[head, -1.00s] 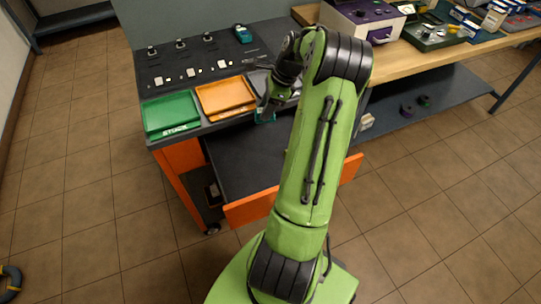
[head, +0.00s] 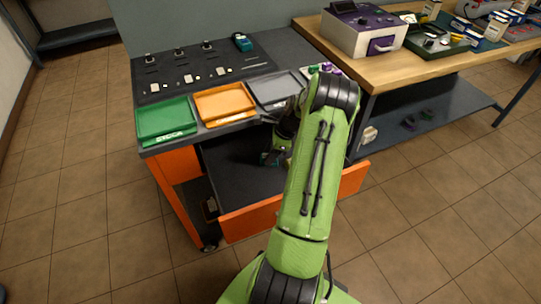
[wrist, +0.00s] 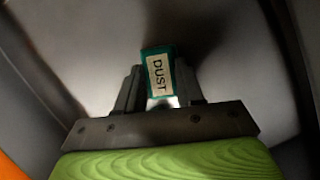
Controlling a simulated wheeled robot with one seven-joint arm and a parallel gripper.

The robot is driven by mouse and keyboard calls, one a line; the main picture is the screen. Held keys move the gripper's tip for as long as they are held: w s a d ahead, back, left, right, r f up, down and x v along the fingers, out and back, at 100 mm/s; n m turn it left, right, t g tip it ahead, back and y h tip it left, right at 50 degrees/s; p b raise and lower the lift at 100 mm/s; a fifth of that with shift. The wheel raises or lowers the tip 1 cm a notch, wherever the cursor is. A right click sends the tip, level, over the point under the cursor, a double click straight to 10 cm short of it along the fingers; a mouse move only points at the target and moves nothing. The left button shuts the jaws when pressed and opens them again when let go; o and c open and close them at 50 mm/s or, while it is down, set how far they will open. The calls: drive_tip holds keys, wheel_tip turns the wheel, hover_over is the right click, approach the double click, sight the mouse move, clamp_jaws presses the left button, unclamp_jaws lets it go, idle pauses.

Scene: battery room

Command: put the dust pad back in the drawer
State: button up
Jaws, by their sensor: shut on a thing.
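The dust pad (wrist: 158,74) is a small teal block with a pale label reading DUST. My gripper (wrist: 160,92) is shut on it in the wrist view, one finger on each side. In the head view my gripper (head: 273,158) is low over the open drawer (head: 228,172), near its back, with a bit of teal showing at its tip. The drawer has a dark floor and an orange front (head: 255,215). My arm hides part of the drawer's right side. I cannot tell whether the pad touches the drawer floor.
Green (head: 165,121), orange (head: 224,103) and grey (head: 274,90) trays line the bench edge above the drawer. A wooden table (head: 440,63) with a purple-fronted box (head: 362,32) stands at right. The visible drawer floor looks clear.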

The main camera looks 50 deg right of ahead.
drive_tip(key=o, duration=1)
drive_tip(key=p+v, duration=0.4)
drive_tip(key=v, duration=0.8)
drive_tip(key=w+a+r+n+g+h, duration=0.1)
drive_tip(key=w+a+r+n, duration=0.2)
drive_tip(key=a+r+n, duration=0.65)
drive_tip(key=w+a+r+n+h, duration=0.2)
drive_tip(key=w+a+r+n, duration=0.3)
drive_tip(key=a, duration=0.7)
drive_tip(key=s+a+r+n+t, duration=0.1)
drive_tip(key=s+a+n, duration=0.3)
drive_tip(key=s+a, duration=0.1)
drive_tip(key=s+a+r+n+t, duration=0.1)
drive_tip(key=s+a+r+n, duration=0.1)
drive_tip(key=s+a+n, duration=0.3)
drive_tip(key=s+a+r+n+t, duration=0.1)
drive_tip(key=s+a+n, duration=0.4)
drive_tip(key=s+a, duration=0.1)
drive_tip(key=shift+s+a+r, duration=0.3)
drive_tip(key=shift+s+a, duration=0.05)
drive_tip(key=shift+a, duration=0.05)
